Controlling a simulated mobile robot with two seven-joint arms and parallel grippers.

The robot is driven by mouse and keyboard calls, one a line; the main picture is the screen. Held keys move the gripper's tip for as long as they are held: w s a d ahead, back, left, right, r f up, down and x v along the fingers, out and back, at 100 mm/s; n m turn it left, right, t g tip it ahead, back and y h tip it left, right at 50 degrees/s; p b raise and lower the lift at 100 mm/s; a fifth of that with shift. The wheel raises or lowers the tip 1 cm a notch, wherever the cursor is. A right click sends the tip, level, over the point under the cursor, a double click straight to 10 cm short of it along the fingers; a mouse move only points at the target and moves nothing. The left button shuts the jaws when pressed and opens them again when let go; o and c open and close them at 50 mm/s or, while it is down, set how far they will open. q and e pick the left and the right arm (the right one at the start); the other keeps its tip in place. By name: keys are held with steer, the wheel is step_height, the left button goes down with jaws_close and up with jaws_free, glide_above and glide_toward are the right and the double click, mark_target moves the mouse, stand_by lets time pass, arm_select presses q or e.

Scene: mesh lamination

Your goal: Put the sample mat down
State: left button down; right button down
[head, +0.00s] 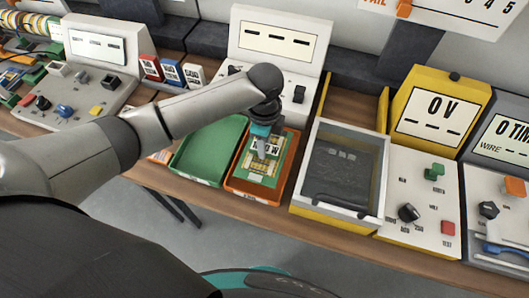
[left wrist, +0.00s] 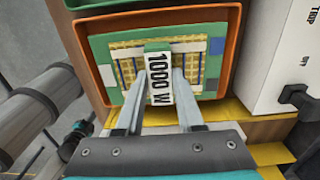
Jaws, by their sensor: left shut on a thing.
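The sample mat (head: 250,163) has a green border, a gold mesh with white and blue strips, and a white "1000 W" tab. It lies within the rim of the orange tray (head: 233,187) in the head view. The left wrist view shows the mat (left wrist: 108,72) inside the same orange tray (left wrist: 233,40). My left gripper (head: 262,150) points down over the mat. Its fingers (left wrist: 160,85) are shut on the mat at the tab. Whether the mat's underside touches the tray floor is hidden. My right gripper is in neither view.
An empty green tray (head: 208,150) stands just left of the orange tray. A glass-lidded box (head: 339,172) stands to the right. Behind is a white display unit (head: 279,40). The yellow "0 V" unit (head: 432,115) is further right. The wooden bench edge (head: 180,193) runs in front.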

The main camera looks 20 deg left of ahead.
arm_select(q)
steer(key=shift+f+b, duration=0.35)
steer(key=shift+f, duration=1.7)
steer(key=shift+f, duration=0.1)
steer(key=c, duration=0.5)
jaws_free()
step_height(320, 180, up, 12)
steer(key=shift+r+p, duration=0.15)
steer(key=shift+p, duration=0.9)
